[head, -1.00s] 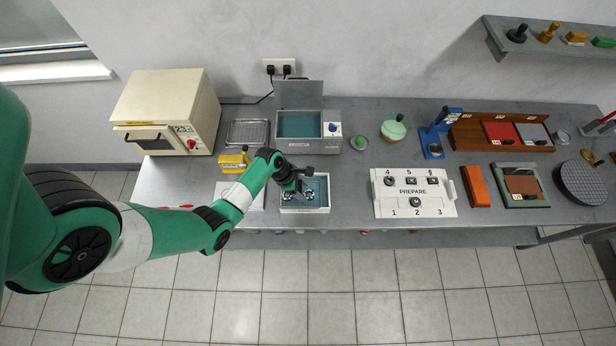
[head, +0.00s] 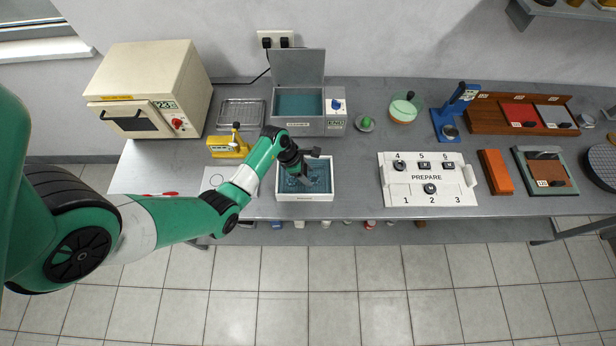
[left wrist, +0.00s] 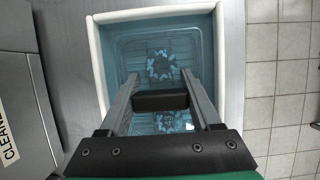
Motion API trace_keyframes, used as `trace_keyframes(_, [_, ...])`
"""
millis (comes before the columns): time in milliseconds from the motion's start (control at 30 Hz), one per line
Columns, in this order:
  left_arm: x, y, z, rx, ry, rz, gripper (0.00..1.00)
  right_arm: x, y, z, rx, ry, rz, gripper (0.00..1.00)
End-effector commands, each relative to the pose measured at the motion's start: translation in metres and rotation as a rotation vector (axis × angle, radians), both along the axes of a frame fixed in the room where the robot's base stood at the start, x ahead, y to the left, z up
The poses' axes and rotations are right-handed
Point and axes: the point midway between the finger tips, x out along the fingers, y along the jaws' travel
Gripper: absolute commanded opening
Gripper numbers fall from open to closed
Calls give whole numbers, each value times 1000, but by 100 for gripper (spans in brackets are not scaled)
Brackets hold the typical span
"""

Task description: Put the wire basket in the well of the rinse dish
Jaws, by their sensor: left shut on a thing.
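The rinse dish (head: 281,189) is a white-rimmed tray with a blue inside, near the table's front edge. It fills much of the left wrist view (left wrist: 98,62). My left gripper (head: 303,167) is over the dish and points down into it. In the left wrist view my left gripper (left wrist: 160,80) is shut on a black crossbar, which appears to be the wire basket's handle (left wrist: 160,100). Faint grid lines and pale ring-shaped clusters show below it inside the dish. The fingers hide part of the basket. I cannot tell whether the basket touches the well's floor. My right gripper is out of view.
A blue-filled cleaner tank (head: 298,125) with a raised lid stands behind the dish. A yellow tool (head: 228,147) stands to the left, and a white PREPARE board (head: 428,180) to the right. Bare table lies between dish and board.

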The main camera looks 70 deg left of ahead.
Motion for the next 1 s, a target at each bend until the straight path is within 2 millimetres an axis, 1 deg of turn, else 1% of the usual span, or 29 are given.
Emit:
trace_keyframes(33, [1, 0, -3, 2, -2, 0, 0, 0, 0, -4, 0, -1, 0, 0])
trace_keyframes(200, [0, 0, 1, 1, -1, 0, 0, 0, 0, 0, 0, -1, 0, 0])
trace_keyframes(333, [0, 0, -3, 1, -1, 0, 0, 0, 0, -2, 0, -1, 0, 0])
trace_keyframes(367, [0, 0, -3, 1, 0, 0, 66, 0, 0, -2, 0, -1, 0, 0])
trace_keyframes(500, [0, 0, -3, 1, 0, 0, 91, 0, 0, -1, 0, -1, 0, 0])
trace_keyframes(533, [0, 0, -3, 1, 0, 0, 94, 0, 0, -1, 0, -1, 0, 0])
trace_keyframes(833, [0, 0, 0, 1, 0, 0, 94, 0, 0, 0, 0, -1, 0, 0])
trace_keyframes(933, [-2, 1, 10, 1, -2, 1, 94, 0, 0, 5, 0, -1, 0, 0])
trace_keyframes(1000, [-7, 3, 22, 1, -1, 2, 94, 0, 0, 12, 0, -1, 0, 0])
